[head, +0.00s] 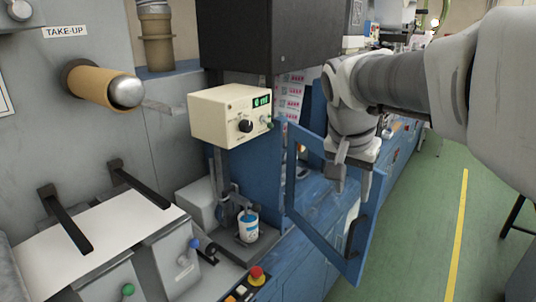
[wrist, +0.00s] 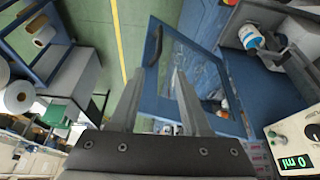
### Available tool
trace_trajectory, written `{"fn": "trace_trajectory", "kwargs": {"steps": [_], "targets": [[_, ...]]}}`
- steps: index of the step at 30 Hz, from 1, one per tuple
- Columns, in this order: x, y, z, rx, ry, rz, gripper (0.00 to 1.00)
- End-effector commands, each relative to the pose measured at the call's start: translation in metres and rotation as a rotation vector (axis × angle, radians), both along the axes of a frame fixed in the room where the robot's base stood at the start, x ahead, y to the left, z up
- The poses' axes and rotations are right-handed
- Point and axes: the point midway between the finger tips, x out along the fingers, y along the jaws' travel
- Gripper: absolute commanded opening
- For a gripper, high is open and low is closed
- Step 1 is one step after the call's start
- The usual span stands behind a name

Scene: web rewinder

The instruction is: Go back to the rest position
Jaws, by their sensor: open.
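My gripper (head: 353,180) hangs fingers down at the right of the head view, in front of the upper part of the open blue-framed door (head: 309,232). In the wrist view its two fingers (wrist: 160,76) are spread apart with nothing between them. The door's black handle (head: 353,236) is below the fingers in the head view. In the wrist view the handle (wrist: 153,45) appears beyond the fingertips, apart from them. My arm reaches in from the upper right.
A cream control box (head: 222,115) with a green display reading 0 stands left of the door. A white-and-blue can (head: 248,226) sits in the recess below. A red button (head: 257,275) is at the front. The green floor (head: 430,215) at right is mostly clear.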

Motion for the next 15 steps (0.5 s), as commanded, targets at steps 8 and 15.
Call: {"fn": "trace_trajectory", "kwargs": {"steps": [8, 15], "targets": [[0.0003, -0.0005, 0.0018, 0.0, 0.0, 0.0, 0.47], [-0.0076, 0.002, 0.0017, -0.002, 0.0, 0.027, 0.47]]}}
